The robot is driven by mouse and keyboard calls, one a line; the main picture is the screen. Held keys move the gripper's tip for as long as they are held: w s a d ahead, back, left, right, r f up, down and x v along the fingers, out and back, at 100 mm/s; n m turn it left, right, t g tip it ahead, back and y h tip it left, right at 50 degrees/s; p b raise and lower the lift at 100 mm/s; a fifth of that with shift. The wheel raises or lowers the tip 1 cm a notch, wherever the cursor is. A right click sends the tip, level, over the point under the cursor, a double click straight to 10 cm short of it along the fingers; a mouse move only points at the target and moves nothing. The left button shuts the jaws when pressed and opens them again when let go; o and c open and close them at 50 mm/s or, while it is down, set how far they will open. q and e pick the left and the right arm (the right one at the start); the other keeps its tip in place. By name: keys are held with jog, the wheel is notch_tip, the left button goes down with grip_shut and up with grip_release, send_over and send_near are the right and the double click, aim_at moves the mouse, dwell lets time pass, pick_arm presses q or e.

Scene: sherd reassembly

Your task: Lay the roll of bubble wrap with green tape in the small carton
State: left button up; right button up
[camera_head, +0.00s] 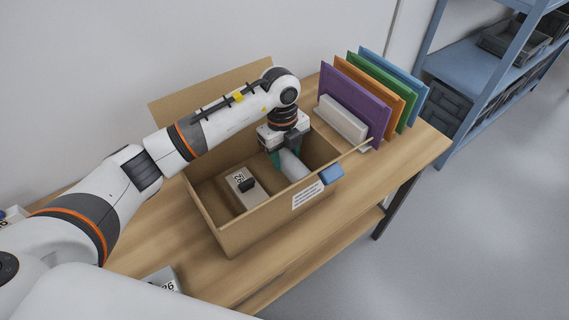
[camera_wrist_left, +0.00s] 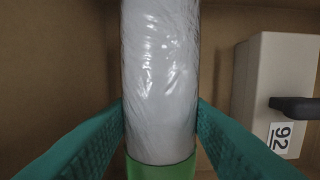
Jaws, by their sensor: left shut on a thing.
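The roll of bubble wrap (camera_head: 294,167) is pale and cylindrical, inside the right part of the open small carton (camera_head: 238,237). My left gripper (camera_head: 285,156) reaches down into the carton from above, shut on the roll. In the left wrist view the roll (camera_wrist_left: 160,75) lies between the two teal fingers of the gripper (camera_wrist_left: 160,112), which touch its sides. Its green tape (camera_wrist_left: 160,170) shows at the bottom of that view. I cannot tell whether the roll rests on the carton floor. My right gripper is not in view.
A light box (camera_head: 240,187) with a black handle and label 92 stands in the carton's left part. A blue object (camera_head: 331,174) is at the carton's front right corner. Coloured upright folders (camera_head: 352,107) stand right of it. The table's right end (camera_head: 428,143) is clear.

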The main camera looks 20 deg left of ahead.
aim_at(286, 164)
pick_arm(q)
jog(key=shift+f, duration=1.65)
jog(key=shift+f, duration=0.15)
jog(key=o, duration=1)
jog(key=r, duration=0.8)
jog(key=a+r, duration=0.1)
jog(key=r, duration=0.3)
jog(key=shift+w+r, duration=0.2)
jog(key=shift+w, duration=0.05)
